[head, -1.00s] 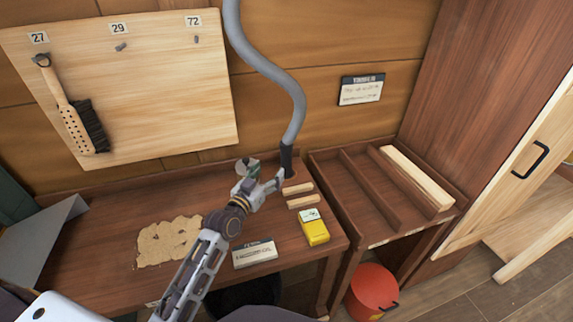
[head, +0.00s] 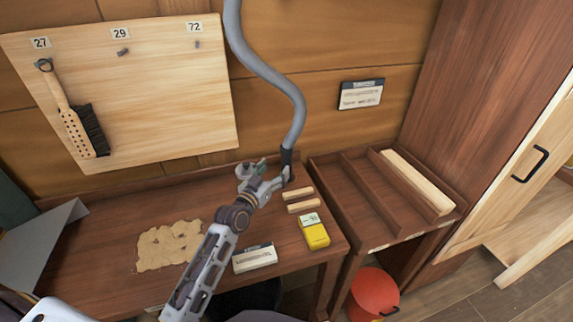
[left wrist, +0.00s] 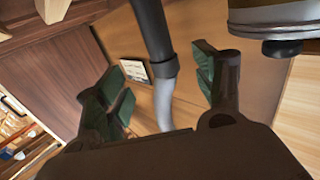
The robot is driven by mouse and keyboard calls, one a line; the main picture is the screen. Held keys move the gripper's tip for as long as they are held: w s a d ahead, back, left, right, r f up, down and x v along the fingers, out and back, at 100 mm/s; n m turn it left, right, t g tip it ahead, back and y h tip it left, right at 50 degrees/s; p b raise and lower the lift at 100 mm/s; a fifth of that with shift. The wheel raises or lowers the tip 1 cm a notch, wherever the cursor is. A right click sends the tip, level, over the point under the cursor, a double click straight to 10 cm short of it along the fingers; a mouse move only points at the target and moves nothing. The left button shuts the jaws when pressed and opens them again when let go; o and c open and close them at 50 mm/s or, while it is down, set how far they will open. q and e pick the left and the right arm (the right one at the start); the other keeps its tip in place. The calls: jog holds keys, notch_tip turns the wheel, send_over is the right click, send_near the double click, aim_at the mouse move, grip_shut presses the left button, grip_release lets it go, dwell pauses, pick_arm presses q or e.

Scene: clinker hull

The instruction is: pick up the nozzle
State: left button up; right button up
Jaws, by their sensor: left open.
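The nozzle (head: 287,158) is the black end piece of a grey hose (head: 277,72) that hangs down in front of the wooden wall. Its lower end is just above the back right of the workbench; whether it touches anything there I cannot tell. My left gripper (head: 271,173) is open at the nozzle's lower end. In the left wrist view the nozzle (left wrist: 154,32) shows between the two green-padded fingers of the gripper (left wrist: 164,82), with a gap on each side. My right gripper is not in view.
Two wooden blocks (head: 303,207) and a yellow box (head: 315,235) lie right of the gripper. A label card (head: 255,257) and a sawdust patch (head: 168,245) are nearer the front. A divided tray (head: 352,198) stands right, above a red bucket (head: 373,294).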

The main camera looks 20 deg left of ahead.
aim_at(284, 158)
pick_arm(q)
jog(key=shift+w+d, duration=0.25)
jog(key=shift+w, duration=0.9)
jog(key=shift+w+d, duration=0.1)
jog(key=shift+w, duration=0.55)
jog(key=shift+w+d, duration=0.1)
jog(key=shift+w, duration=0.6)
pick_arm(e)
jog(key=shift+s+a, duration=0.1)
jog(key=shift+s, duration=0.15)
pick_arm(q)
jog(key=shift+w, duration=0.1)
